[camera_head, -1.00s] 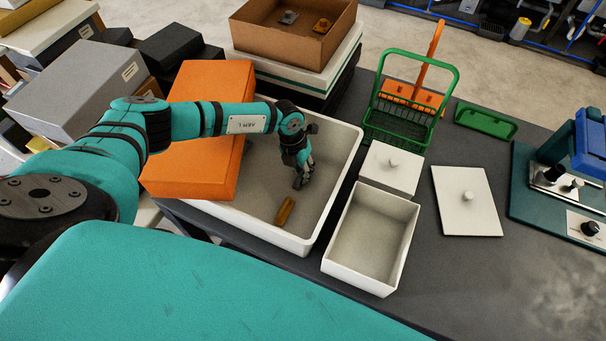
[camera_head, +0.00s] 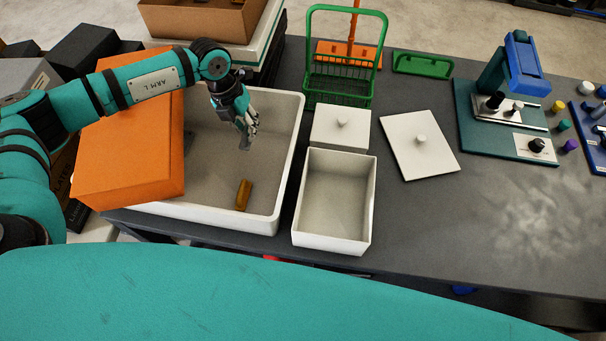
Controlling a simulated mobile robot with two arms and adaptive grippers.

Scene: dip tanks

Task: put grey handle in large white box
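The large white box (camera_head: 288,150) stands open on the dark table, left of the middle. A brown-yellow piece (camera_head: 243,195) lies on its floor. My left gripper (camera_head: 246,139) points down over the inside of this box, above and behind that piece. Its fingertips look grey and close together; I cannot tell whether they hold a grey piece or are empty. I cannot make out a grey handle for certain in the current view. My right gripper is not in view.
An orange box (camera_head: 135,150) overlaps the large box's left side. A smaller open white box (camera_head: 366,205) stands to its right, with a white lidded box (camera_head: 325,125) behind. A loose white lid (camera_head: 420,145), green rack (camera_head: 340,70) and teal device (camera_head: 500,140) are farther right. The front-right tabletop is clear.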

